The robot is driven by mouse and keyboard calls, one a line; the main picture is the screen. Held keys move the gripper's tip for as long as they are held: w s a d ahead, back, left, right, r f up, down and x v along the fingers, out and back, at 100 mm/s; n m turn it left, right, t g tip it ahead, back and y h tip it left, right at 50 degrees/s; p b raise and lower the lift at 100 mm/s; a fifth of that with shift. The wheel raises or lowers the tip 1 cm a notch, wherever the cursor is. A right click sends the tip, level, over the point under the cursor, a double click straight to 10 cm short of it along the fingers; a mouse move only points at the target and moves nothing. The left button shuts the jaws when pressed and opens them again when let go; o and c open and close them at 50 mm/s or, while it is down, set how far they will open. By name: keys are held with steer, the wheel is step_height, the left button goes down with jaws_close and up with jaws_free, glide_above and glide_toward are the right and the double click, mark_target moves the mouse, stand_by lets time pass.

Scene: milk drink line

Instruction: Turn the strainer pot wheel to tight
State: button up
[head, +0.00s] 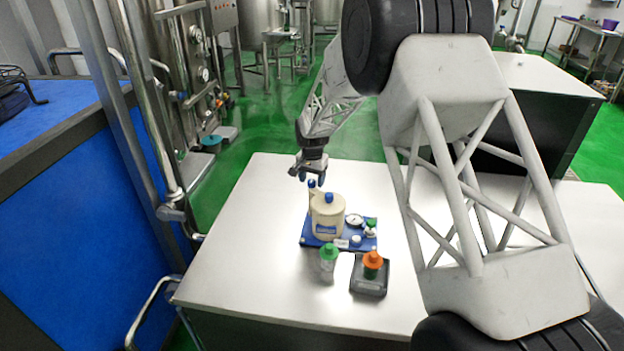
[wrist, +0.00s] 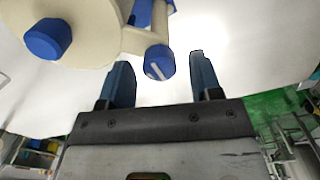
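The cream strainer pot (head: 327,216) stands on a blue base plate (head: 312,240) on the white table. A larger blue cap (head: 329,198) tops it; this cap also shows at the upper left in the wrist view (wrist: 47,40). At its side is a small blue round knob (wrist: 160,63) with a white line across its face, which looks like the wheel. My gripper (head: 308,176) is above the pot's back left side. In the wrist view my gripper's two blue fingers (wrist: 160,60) are apart, with the knob showing between their tips. I cannot tell whether they touch it.
A white dial (head: 354,220) and small green and white fittings (head: 371,227) sit beside the pot. A green-lidded clear cup (head: 328,262) stands in front. An orange-topped cup (head: 372,264) stands on a dark square stand (head: 368,289). The table's left side (head: 240,250) is clear.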

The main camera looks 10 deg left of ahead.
mark_target(312, 180)
steer(key=shift+r, duration=3.9)
